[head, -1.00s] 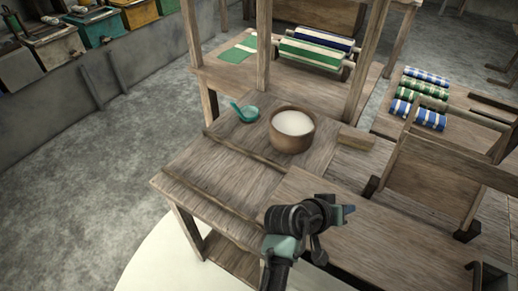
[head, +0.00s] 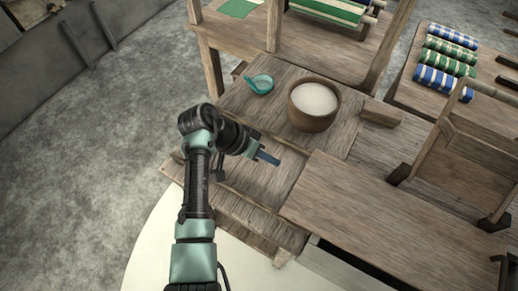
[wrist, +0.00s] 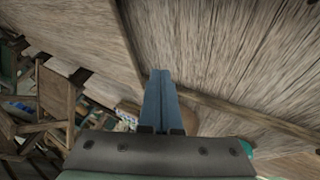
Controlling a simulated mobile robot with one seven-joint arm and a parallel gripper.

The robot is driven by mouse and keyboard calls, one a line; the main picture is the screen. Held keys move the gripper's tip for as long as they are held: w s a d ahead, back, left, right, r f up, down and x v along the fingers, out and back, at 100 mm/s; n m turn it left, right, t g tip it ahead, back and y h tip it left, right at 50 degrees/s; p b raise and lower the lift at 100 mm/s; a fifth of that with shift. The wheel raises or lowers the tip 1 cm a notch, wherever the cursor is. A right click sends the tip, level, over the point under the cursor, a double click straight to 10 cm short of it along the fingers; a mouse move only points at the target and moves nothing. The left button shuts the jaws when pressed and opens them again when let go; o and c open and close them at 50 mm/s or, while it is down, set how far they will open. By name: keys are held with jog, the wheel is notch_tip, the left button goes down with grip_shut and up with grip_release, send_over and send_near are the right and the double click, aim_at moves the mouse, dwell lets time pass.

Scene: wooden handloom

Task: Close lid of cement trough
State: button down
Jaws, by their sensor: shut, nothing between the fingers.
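A grey cement-like trough wall (head: 75,55) runs along the upper left of the head view. Only a small piece of a pale brown lid or panel (head: 18,18) shows above it in the corner. I cannot tell whether that is the task's lid, or whether it is open. My gripper (head: 268,158) is shut and empty over the wooden bench, well to the right of the trough. Its blue fingers (wrist: 158,95) are together in the wrist view, with wood boards beyond them. Most of the trough is out of frame.
The wooden bench (head: 235,185) holds a brown bowl of white stuff (head: 314,103) and a teal ladle (head: 262,84), both close to my gripper. A wooden block (head: 381,113) lies right of the bowl. Open grey floor (head: 90,140) lies between bench and trough.

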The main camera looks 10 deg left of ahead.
aim_at(331, 191)
jog(key=shift+x, duration=1.05)
jog(key=shift+s+d+f+p, duration=0.15)
jog(key=shift+d+p, duration=0.1)
jog(key=shift+d, duration=0.4)
jog(key=shift+s+d+r+p, duration=0.1)
jog(key=shift+s+d+p, duration=0.15)
jog(key=shift+d, duration=0.4)
jog(key=shift+s+d+f+p, duration=0.1)
jog(key=shift+d+p, duration=0.2)
jog(key=shift+d, duration=0.35)
jog(key=s+d+p, duration=0.1)
jog(key=d, duration=0.2)
jog(key=s+d+p, duration=0.1)
jog(key=d, duration=0.2)
jog(key=s+d+p, duration=0.1)
jog(key=d, duration=0.2)
jog(key=shift+d+p, duration=0.1)
jog(key=shift+p, duration=0.3)
jog(key=shift+s+d, duration=0.1)
jog(key=shift+d, duration=0.1)
